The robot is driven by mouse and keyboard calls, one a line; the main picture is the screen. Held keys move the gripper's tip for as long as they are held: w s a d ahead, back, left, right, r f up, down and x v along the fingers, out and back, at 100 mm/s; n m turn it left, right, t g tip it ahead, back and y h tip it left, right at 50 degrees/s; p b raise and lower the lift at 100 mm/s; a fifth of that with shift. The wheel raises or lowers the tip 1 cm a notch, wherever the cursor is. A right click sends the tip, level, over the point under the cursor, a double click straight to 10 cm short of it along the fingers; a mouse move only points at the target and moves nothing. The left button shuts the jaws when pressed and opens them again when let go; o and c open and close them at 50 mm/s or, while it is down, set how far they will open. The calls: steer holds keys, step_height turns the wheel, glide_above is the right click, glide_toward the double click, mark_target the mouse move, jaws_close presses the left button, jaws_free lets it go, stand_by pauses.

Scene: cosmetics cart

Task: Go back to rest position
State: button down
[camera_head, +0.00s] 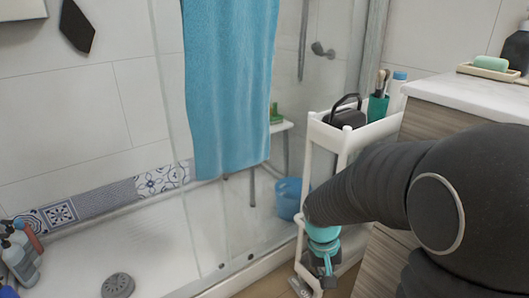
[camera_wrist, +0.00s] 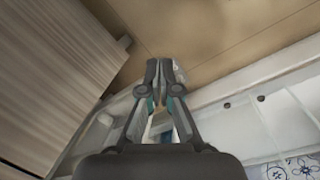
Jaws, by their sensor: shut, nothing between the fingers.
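My gripper (camera_wrist: 163,75) is shut and empty in the wrist view, its two fingers together above the tan floor. In the head view my dark arm reaches from the right edge toward the white cart, and my gripper (camera_head: 328,277) hangs low in front of the cart, partly hidden by the arm's end. The white cosmetics cart (camera_head: 347,138) stands beside the wooden cabinet. Its top tier holds a black bag-like item (camera_head: 344,115), a teal cup with brushes (camera_head: 378,107) and a white bottle with a blue cap (camera_head: 396,92).
The wooden cabinet (camera_head: 428,120) with a white top is close to my arm on the right. A glass shower wall with a blue towel (camera_head: 231,85) stands to the left. A blue bucket (camera_head: 288,198) is behind the glass. Bottles (camera_head: 20,258) stand at the lower left.

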steer(key=s+r+t+p, duration=0.2)
steer(key=s+r, duration=0.2)
steer(key=r, duration=0.3)
steer(key=s+r+t+y+p, duration=0.1)
steer(key=s+r, duration=0.3)
steer(key=r, duration=0.4)
steer(key=s+r+t+p, duration=0.3)
steer(key=s+r, duration=0.1)
steer(key=r, duration=0.4)
steer(key=shift+s+d+r+y, duration=0.25)
steer(key=shift+s+d+y, duration=0.05)
steer(key=shift+d, duration=0.05)
